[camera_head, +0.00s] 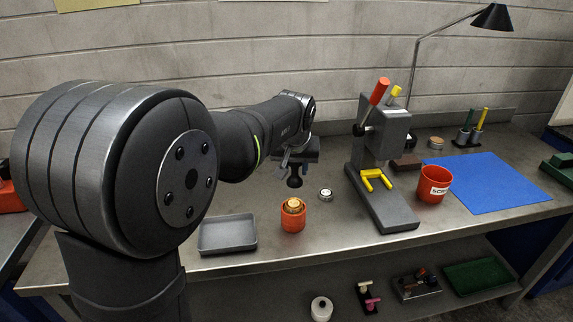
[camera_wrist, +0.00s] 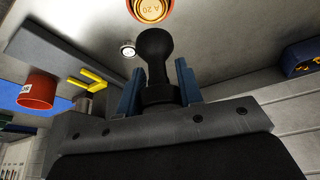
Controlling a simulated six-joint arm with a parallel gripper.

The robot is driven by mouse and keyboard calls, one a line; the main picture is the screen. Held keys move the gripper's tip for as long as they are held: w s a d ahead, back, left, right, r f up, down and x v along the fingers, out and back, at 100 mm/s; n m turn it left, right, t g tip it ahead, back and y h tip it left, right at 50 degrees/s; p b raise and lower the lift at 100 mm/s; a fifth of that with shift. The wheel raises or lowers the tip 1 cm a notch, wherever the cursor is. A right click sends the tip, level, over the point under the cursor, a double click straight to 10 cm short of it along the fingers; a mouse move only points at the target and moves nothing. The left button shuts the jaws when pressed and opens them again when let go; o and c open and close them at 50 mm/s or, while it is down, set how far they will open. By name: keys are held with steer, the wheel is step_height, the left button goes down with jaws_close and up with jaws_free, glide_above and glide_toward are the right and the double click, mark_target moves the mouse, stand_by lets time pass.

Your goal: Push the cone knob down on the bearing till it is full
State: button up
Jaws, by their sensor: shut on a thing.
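My gripper (camera_wrist: 158,90) is shut on a black cone knob (camera_wrist: 155,52), with a blue finger on each side of its base. In the head view the knob (camera_head: 295,181) hangs below my gripper (camera_head: 296,160), above the bench. An orange-red cup (camera_head: 292,223) with a brass-coloured round top (camera_head: 293,205) stands in front of it; the knob is apart from it. The wrist view shows this top (camera_wrist: 152,9) marked "A 20", cut by the frame edge. A small pale ring-like part (camera_head: 326,194) lies right of the knob; I cannot tell which piece is the bearing.
A grey tray (camera_head: 228,234) lies left of the cup. A grey press (camera_head: 383,150) with a red-tipped lever and yellow fork stands to the right. A red scrap cup (camera_head: 433,186) and a blue mat (camera_head: 490,183) are beyond it.

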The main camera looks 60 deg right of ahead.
glide_above(294, 202)
steer(key=shift+w+d+f, duration=0.1)
steer(key=shift+f, duration=3.15)
steer(key=shift+f, duration=0.85)
steer(key=shift+r, duration=4.6)
